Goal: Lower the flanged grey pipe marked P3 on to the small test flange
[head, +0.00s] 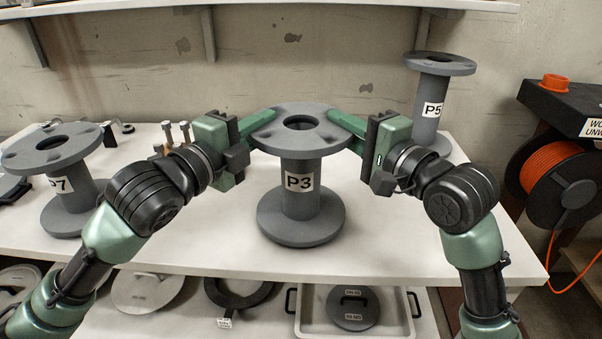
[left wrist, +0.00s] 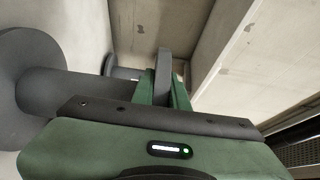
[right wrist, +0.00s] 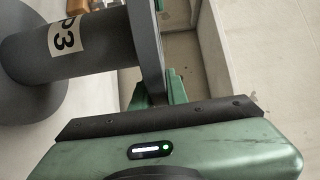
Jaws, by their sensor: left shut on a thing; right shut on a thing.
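The flanged grey pipe P3 (head: 301,205) stands upright at the middle of the white bench, with its label facing me. My left gripper (head: 258,126) is shut on the left rim of its upper flange. My right gripper (head: 345,124) is shut on the right rim of the same flange. Pipe P3 also shows in the left wrist view (left wrist: 65,92) and, with its label, in the right wrist view (right wrist: 90,45). I cannot tell whether its lower flange touches the bench. I cannot make out the small test flange; the pipe may hide it.
Pipe P7 (head: 66,200) stands on the bench at the left. Pipe P5 (head: 432,98) stands at the back right. Bolts (head: 176,135) stand behind my left wrist. Below are round lids and a tray (head: 398,330). An orange cable reel (head: 560,180) stands at the right.

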